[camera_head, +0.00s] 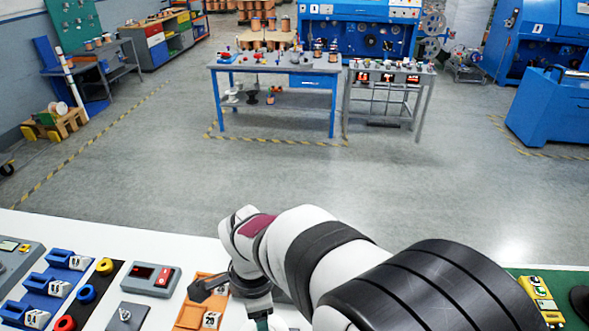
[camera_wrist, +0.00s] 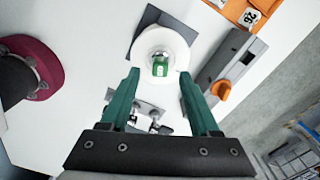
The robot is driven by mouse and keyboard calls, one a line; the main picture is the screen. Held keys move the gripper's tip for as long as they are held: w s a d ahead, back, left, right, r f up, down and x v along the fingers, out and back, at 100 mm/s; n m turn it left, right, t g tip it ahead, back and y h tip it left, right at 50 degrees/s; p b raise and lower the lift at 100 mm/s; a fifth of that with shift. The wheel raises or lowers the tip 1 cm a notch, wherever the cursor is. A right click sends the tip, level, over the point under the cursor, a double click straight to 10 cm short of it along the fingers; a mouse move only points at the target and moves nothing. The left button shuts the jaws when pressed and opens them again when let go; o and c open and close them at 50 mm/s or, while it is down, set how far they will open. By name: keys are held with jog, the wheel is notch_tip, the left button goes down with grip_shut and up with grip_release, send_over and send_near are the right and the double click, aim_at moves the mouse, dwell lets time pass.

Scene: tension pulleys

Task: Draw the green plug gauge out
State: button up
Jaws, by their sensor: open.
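The green plug gauge (camera_wrist: 160,67) shows in the wrist view as a small green block with a pale mark. It stands at the middle of a white round pulley (camera_wrist: 176,45), which lies over a dark grey plate (camera_wrist: 150,17). My gripper (camera_wrist: 157,76) has teal fingers spread apart, one to each side of the green gauge in the picture, with nothing between them. I cannot tell how far above the gauge the fingertips are. In the head view my gripper is mostly hidden by my arm at the bottom edge, and the gauge cannot be made out.
A grey bar with an orange knob (camera_wrist: 221,90) lies right of the pulley. An orange tray (camera_head: 191,315) with a number tag, a grey box with a red display (camera_head: 151,279), and blue holders (camera_head: 40,300) stand to the left on the white table (camera_head: 120,236). Silver parts lie beneath the fingers.

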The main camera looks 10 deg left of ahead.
notch_tip(320, 180, down, 5)
jog(key=shift+r, duration=0.2)
grip_shut()
